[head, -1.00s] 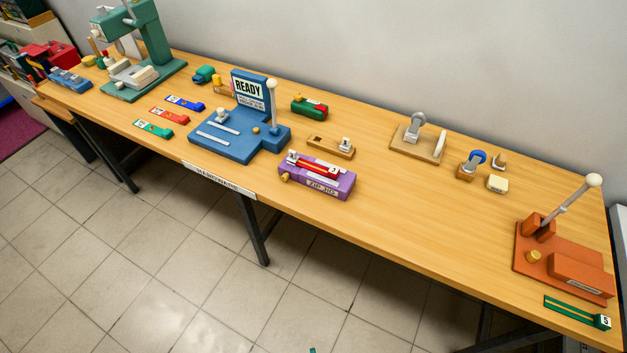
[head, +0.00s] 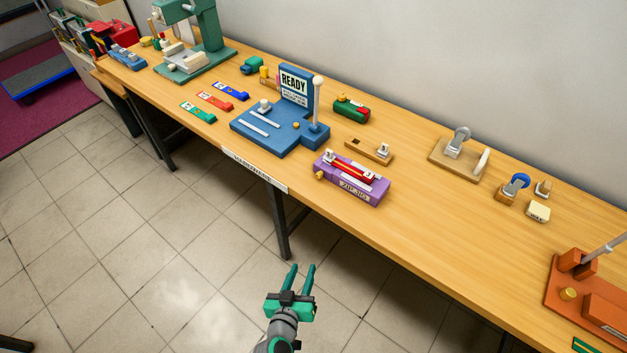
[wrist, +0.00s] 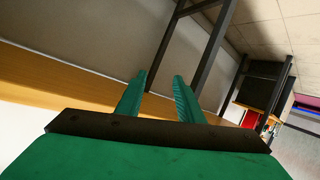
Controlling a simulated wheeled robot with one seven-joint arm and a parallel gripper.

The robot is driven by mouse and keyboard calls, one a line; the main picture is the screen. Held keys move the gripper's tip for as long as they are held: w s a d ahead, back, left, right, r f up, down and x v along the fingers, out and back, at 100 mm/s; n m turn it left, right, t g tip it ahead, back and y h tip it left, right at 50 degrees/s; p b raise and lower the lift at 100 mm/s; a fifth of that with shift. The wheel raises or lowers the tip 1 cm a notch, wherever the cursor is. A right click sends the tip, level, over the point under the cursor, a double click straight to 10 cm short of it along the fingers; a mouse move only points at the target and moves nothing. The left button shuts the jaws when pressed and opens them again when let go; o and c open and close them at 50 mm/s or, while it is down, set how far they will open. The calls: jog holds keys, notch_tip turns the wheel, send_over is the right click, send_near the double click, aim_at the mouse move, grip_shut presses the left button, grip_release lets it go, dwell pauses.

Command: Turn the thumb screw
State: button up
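A purple fixture (head: 348,187) marked with a zip label sits at the table's front edge in the head view. It holds a red strip (head: 352,167), and a small yellow knob (head: 319,175) sticks out of its left end. Other yellow knobs show on the blue READY station (head: 262,132) and on the orange lever press (head: 569,293). I cannot tell which knob is the thumb screw. My gripper (head: 302,268) is in front of the table, over the floor, below and apart from the purple fixture. Its green fingers are spread with nothing between them, also in the wrist view (wrist: 160,78).
The long wooden table (head: 440,240) runs along the wall. A green press (head: 206,40) stands at the far left. A wooden block (head: 369,151) and a green-red tool (head: 351,109) lie behind the purple fixture. Dark table legs (head: 281,222) stand near my gripper; the floor around it is clear.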

jog(key=w+a+r+m+t+h, duration=0.15)
jog(key=w+r+h, duration=0.25)
jog(key=w+r, duration=0.4)
jog(key=m+h, duration=0.4)
jog(key=m, duration=0.1)
send_near(317, 176)
jog(key=shift+n, duration=0.25)
jog(key=x, duration=0.8)
jog(key=shift+d, duration=0.1)
jog(key=shift+s, duration=0.1)
grip_shut()
